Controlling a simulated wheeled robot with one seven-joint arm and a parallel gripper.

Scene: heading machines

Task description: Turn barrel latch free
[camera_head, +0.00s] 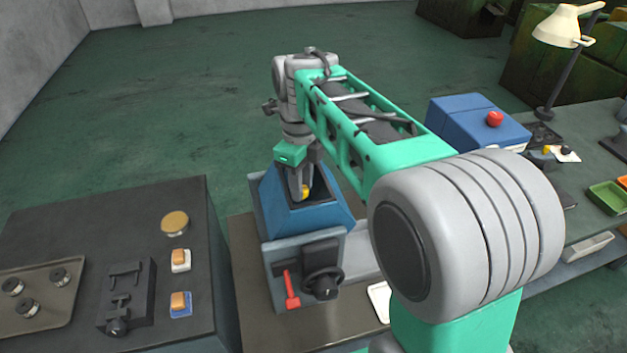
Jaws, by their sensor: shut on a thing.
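My gripper (299,190) points down into the open top of a blue, sloped-sided housing (283,216). Its fingers are shut on a small yellow piece (305,191), of which only a little shows. The fingers and the housing rim hide the rest, so I cannot tell its full shape or whether it is the barrel latch. A black fixture with a bar and a round knob (118,325) sits on the left cabinet, well apart from my gripper; it looks like a latch.
Below the housing are a red lever (290,290) and a black handwheel (323,283). The left cabinet (60,235) carries a brass button (174,223), two orange switches and a tray (30,310) of knobs. A blue box with a red button (495,118) and a lamp (562,27) stand right.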

